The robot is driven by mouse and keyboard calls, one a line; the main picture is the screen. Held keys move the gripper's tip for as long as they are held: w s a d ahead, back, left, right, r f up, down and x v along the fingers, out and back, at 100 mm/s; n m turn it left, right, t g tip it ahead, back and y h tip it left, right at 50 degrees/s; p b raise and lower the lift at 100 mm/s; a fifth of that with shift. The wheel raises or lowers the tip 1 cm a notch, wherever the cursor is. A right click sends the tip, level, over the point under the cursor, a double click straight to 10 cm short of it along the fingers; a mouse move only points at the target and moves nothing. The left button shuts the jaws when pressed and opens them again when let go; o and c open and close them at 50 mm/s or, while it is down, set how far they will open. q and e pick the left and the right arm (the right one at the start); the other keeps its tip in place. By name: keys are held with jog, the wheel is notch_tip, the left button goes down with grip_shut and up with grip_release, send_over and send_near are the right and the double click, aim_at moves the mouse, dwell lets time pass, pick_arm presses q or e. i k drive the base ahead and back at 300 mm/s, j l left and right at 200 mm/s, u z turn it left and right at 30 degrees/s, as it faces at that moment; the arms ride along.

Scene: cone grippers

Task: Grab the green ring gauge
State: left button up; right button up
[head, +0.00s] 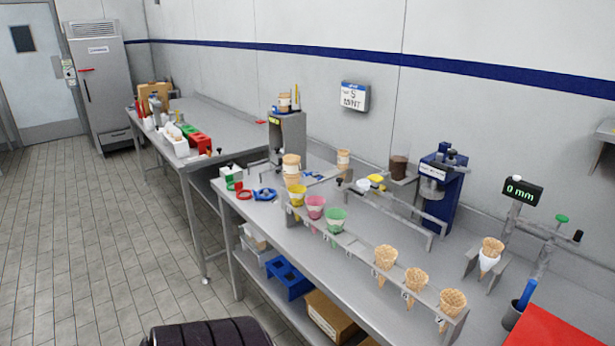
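A small green ring (231,186), which looks like the green ring gauge, lies at the left end of the near steel table (262,222). It sits in front of a white box with a green patch (231,173). A red ring (244,194) lies just right of it, and a blue ring-like piece (264,194) is further right. The rings are small, and I cannot tell whether the green one touches the red one. Neither of my grippers is in view.
A rack on the table's front edge holds coloured cups (315,206) and waffle cones (386,257). A blue press (440,185) stands behind. The second table (215,115) is further back left. Tiled floor (120,235) left of the tables is free.

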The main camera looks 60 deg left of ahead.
aim_at(229, 178)
jog(key=u, duration=2.6)
jog(key=i+j, duration=0.1)
jog(key=i, duration=0.25)
